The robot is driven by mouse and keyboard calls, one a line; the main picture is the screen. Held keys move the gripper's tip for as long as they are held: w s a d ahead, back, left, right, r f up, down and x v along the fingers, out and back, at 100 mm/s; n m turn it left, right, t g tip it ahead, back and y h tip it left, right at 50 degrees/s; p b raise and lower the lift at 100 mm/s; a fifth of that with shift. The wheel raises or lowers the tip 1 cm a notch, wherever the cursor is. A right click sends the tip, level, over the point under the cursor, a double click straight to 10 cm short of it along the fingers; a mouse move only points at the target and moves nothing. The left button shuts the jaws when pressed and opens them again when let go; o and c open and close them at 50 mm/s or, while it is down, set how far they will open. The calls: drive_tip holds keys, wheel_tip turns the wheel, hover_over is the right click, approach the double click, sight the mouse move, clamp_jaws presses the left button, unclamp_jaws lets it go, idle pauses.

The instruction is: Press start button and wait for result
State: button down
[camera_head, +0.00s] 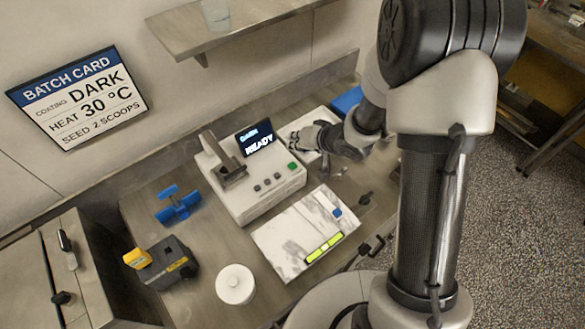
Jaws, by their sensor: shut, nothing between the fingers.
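A white machine (262,203) stands on the bench in the middle of the head view. Its dark display (255,139) reads "READY", with a smaller, unclear line above. A green button (293,166) is at the right end of its front panel, beside several small dark buttons (267,183). A grey arm-like part (222,165) stands on the machine's left side. My gripper (297,138) is shut and empty. It appears just above the green button in the picture, right of the display; whether it touches the machine cannot be told.
A marble slab (290,232) with a yellow-green level lies in front of the machine. A blue stand (177,204), a yellow-black device (163,263) and a white round container (235,284) are to the left. A batch card (78,97) hangs on the wall. A shelf (235,25) overhangs behind.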

drive_tip(key=b, duration=0.4)
hover_over(295, 164)
wheel_tip(295, 164, down, 5)
drive_tip(key=shift+f+b, duration=0.6)
drive_tip(key=shift+f, duration=0.1)
drive_tip(key=shift+f, duration=0.1)
idle(0.5)
drive_tip(key=shift+f, duration=0.3)
drive_tip(key=shift+f, duration=0.45)
idle(0.6)
drive_tip(key=shift+r, duration=0.1)
drive_tip(key=shift+r+p, duration=0.75)
drive_tip(key=shift+p, duration=0.05)
